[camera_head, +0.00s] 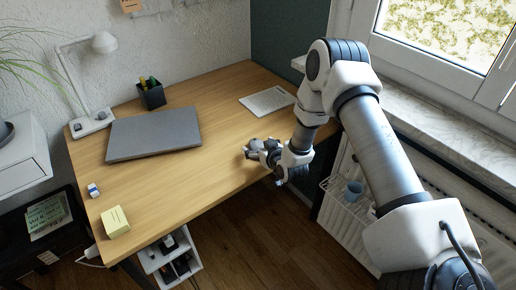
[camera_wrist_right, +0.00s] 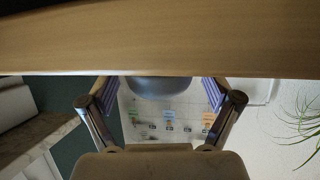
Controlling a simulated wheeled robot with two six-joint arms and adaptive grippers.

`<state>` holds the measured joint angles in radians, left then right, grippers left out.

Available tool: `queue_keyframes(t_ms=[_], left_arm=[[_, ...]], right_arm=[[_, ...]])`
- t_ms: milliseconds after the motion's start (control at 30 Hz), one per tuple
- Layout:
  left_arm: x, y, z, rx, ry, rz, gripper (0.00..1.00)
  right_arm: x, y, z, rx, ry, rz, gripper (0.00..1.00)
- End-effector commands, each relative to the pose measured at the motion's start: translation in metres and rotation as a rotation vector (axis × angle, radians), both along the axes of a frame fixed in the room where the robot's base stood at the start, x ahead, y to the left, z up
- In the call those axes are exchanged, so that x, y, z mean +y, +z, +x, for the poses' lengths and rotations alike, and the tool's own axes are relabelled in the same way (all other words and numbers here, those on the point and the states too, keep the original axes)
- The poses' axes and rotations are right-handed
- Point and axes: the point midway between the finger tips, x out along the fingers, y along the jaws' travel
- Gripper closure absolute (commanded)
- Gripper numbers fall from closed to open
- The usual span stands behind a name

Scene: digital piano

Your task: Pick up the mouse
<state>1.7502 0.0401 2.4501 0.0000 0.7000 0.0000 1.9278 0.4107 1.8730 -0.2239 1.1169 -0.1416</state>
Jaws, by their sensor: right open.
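The mouse is a grey rounded thing. In the right wrist view the mouse (camera_wrist_right: 161,87) shows upside down against the desk, between the two fingers. In the head view my right gripper (camera_head: 255,149) is at the right front part of the desk, low over the top, and largely hides the mouse. My right gripper in the wrist view (camera_wrist_right: 160,93) has its fingers spread, one on each side of the mouse, with gaps visible. My left gripper is not in view.
The wooden desk (camera_head: 185,172) holds a closed grey laptop (camera_head: 154,134), a white lamp (camera_head: 91,120), a pen holder (camera_head: 151,96), a white keyboard or paper sheet (camera_head: 268,101), a yellow note block (camera_head: 116,221) and a small blue-white item (camera_head: 93,190). The desk's middle is clear.

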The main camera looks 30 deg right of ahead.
Motion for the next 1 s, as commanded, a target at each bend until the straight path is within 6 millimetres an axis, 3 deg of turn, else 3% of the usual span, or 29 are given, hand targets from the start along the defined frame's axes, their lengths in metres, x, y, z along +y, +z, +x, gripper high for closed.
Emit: queue_keyframes(t_ms=[200,300,400,767,1000], left_arm=[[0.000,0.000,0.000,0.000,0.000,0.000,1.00],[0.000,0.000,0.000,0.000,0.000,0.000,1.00],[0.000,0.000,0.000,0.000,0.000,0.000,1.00],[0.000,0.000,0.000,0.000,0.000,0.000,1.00],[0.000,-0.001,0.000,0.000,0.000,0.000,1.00]], right_arm=[[0.000,-0.001,0.002,0.000,0.000,0.000,0.11],[0.000,-0.001,0.002,0.000,0.000,0.000,0.46],[0.000,-0.001,0.002,0.000,0.000,0.000,0.75],[0.000,0.000,0.002,0.001,0.000,0.001,0.76],[0.000,0.021,0.002,-0.001,-0.001,0.002,0.76]])
